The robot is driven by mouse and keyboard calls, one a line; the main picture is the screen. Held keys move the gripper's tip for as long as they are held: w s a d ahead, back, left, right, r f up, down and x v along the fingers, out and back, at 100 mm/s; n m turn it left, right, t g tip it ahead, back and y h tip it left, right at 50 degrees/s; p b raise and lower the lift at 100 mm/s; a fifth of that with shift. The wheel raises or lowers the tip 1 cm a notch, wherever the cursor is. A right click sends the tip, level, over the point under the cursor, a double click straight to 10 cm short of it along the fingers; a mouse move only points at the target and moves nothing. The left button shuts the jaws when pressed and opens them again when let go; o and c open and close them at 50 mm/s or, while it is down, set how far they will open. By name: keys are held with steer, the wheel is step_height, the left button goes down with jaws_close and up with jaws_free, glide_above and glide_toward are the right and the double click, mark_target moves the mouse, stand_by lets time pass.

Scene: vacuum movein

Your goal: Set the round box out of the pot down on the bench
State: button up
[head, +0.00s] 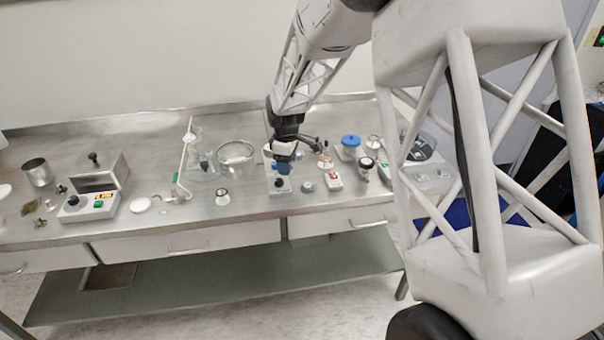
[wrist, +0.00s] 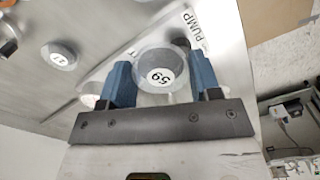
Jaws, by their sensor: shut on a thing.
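My gripper (wrist: 161,80) is shut on a grey round box (wrist: 162,70) with a white number label on its top. In the wrist view the box sits between the two blue fingers. In the head view my gripper (head: 283,165) is low over the middle of the steel bench (head: 130,222), and I cannot make out the box there. Whether the box touches the surface below is not clear. A steel pot (head: 38,172) stands at the far left of the bench, and a wide glass vessel (head: 236,156) stands left of my gripper.
A small numbered grey piece (wrist: 60,55) lies left of the box, and a PUMP label (wrist: 195,28) is at its right. A white switch box (head: 280,187) is just below my gripper. A red-marked device (head: 333,180) and a blue-lidded jar (head: 350,146) stand right. Bare bench lies front left.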

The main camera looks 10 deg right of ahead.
steer(key=s+d+m, duration=0.1)
steer(key=s+d, duration=0.1)
steer(key=s, duration=0.1)
steer(key=s+d+f+m, duration=0.1)
steer(key=s+d, duration=0.1)
steer(key=s, duration=0.1)
steer(key=s+d+f+m, duration=0.1)
steer(key=s+d, duration=0.1)
steer(key=s, duration=0.1)
steer(key=shift+s+d+f, duration=0.15)
steer(key=shift+s+d, duration=0.1)
glide_above(303, 173)
steer(key=shift+f, duration=0.75)
steer(key=shift+f, duration=0.1)
steer(key=shift+f, duration=1.65)
steer(key=shift+f, duration=0.15)
steer(key=o, duration=0.9)
